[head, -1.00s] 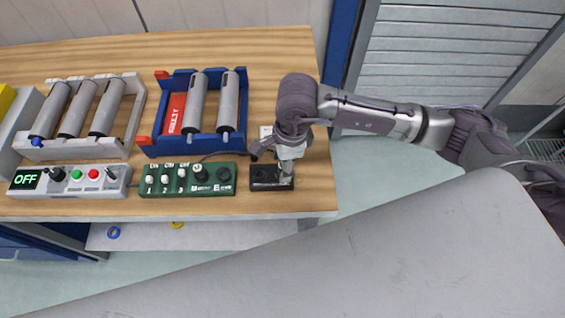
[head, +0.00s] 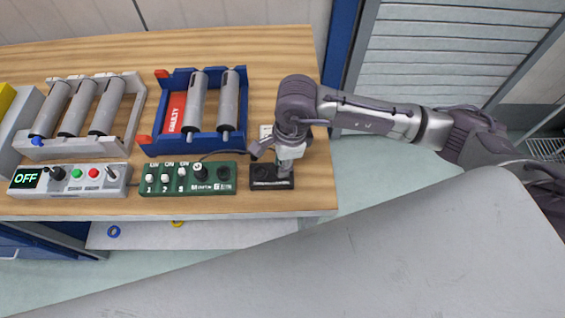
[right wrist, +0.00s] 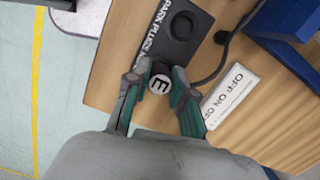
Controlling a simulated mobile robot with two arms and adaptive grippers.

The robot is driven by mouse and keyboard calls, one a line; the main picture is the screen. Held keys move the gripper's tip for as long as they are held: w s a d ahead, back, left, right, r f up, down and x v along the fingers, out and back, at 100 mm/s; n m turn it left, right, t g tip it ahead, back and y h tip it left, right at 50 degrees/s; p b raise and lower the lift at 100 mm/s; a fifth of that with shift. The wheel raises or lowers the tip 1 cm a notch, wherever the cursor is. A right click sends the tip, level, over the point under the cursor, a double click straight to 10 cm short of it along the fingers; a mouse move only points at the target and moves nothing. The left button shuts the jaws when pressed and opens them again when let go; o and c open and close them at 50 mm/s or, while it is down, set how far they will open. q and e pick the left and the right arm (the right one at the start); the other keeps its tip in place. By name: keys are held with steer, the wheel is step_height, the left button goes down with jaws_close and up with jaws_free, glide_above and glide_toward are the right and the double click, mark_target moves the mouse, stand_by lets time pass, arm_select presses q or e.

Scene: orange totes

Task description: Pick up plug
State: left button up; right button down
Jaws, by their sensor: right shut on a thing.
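The plug (right wrist: 159,86) is a dark round piece with a light top marked with an "E", seen in the right wrist view. My right gripper (right wrist: 160,74) is shut on it, one finger on each side. It also shows in the head view (head: 285,167), over the right part of a black park block (head: 264,184), where the plug is hidden. The park block (right wrist: 176,36) has one bare round socket and white lettering. I cannot tell whether the plug is still seated or slightly raised. My left gripper is not in view.
Left of the block is a green switch panel (head: 188,189), then a grey control box (head: 103,188) reading OFF. Behind stand a blue rack (head: 182,144) and a grey rack (head: 80,148) holding grey cylinders. A cable (right wrist: 210,77) runs beside the block. The table's right edge is close.

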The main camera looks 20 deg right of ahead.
steer(key=shift+r, duration=0.35)
step_height(320, 180, up, 3)
steer(key=shift+f+b, duration=0.2)
steer(key=shift+b, duration=0.6)
steer(key=s+d+r+b, duration=0.3)
steer(key=s+d+r, duration=0.3)
steer(key=d, duration=0.3)
steer(key=shift+s+d+r, duration=0.35)
steer(key=shift+r, duration=0.35)
